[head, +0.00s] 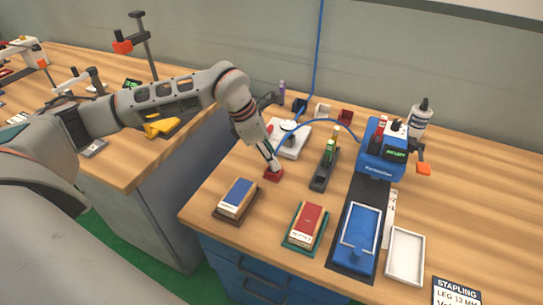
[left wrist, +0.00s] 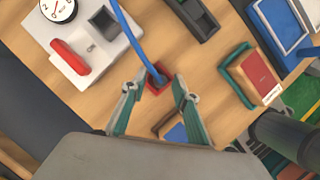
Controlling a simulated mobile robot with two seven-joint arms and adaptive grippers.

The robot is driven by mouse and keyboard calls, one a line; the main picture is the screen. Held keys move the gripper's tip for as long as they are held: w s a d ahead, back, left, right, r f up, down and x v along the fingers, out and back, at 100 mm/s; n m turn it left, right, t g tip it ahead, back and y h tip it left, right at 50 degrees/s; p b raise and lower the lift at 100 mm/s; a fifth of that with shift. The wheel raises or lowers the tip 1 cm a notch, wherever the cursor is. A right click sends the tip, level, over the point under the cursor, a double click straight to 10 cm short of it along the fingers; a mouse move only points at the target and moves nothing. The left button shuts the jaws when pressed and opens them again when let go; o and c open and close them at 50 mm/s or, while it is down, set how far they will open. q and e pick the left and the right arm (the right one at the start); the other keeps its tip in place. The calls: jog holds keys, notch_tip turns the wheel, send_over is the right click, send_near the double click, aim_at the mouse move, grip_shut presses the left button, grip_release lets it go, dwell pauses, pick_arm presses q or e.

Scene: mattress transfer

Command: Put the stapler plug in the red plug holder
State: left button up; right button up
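The red plug holder (head: 273,174) is a small red block on the wooden table, below my left gripper (head: 271,163). In the left wrist view the red holder (left wrist: 153,88) lies between and beyond the two fingertips (left wrist: 156,91). The dark blue stapler plug (left wrist: 158,79) is at the end of the blue hose (left wrist: 135,38), upright at the red holder; it appears to sit in it. My left fingers are spread wide, one on each side of the plug, with visible gaps. The hose arcs to the blue stapler (head: 382,150). My right gripper is not in view.
A white unit with a gauge and red lever (left wrist: 90,40) stands close behind the holder. A dark tray (head: 324,168) is to its right. A blue-topped box (head: 238,196) and a red-topped box (head: 308,224) lie in front, near the table edge.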

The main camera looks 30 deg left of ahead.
pick_arm(q)
jog(key=shift+a+r, duration=0.15)
jog(key=shift+r, duration=0.4)
jog(key=v, duration=1.1)
jog(key=shift+s+r, duration=0.1)
jog(key=shift+s, duration=0.05)
